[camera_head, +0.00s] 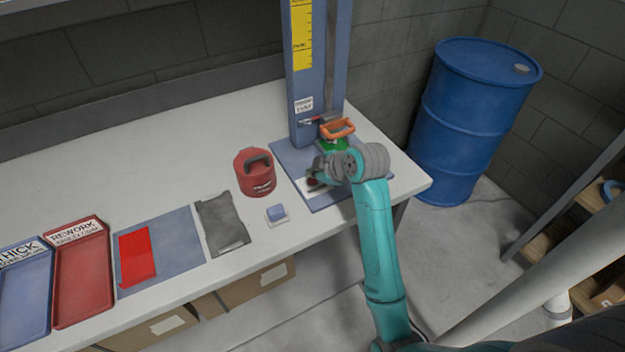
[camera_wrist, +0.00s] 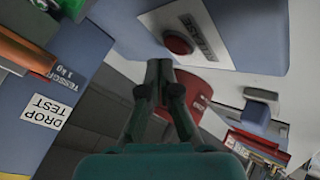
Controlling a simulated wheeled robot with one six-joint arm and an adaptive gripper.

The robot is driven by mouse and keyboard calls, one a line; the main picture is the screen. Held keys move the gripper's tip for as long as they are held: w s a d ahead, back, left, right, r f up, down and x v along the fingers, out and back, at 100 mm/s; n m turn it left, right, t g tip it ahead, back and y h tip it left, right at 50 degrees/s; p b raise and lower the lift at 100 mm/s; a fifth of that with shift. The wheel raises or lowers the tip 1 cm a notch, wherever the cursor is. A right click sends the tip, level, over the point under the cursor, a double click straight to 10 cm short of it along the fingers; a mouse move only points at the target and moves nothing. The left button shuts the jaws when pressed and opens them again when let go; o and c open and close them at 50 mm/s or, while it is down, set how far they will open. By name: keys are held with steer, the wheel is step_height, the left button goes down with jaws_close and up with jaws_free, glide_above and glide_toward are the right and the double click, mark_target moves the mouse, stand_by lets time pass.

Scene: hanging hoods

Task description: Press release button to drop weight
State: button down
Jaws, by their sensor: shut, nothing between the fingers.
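The drop test stand has a blue upright (camera_head: 308,105) with a yellow scale, and a blue-grey base plate on the table. A red release button (camera_wrist: 178,44) sits on a white labelled plate on that base. In the head view the button (camera_head: 312,182) is partly hidden by my gripper. My gripper (camera_wrist: 159,66) is shut and empty, its fingertips close beside the button; I cannot tell whether they touch it. An orange handle (camera_head: 338,128) and a green piece (camera_head: 330,145) are low on the upright. It is unclear which part is the weight.
A red can-like object (camera_head: 254,174) with a dark handle stands left of the base. A blue drum (camera_head: 470,120) stands beyond the table's right end.

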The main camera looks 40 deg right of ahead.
mark_target(314, 182)
steer(key=shift+r, duration=2.5)
steer(key=shift+s, duration=0.1)
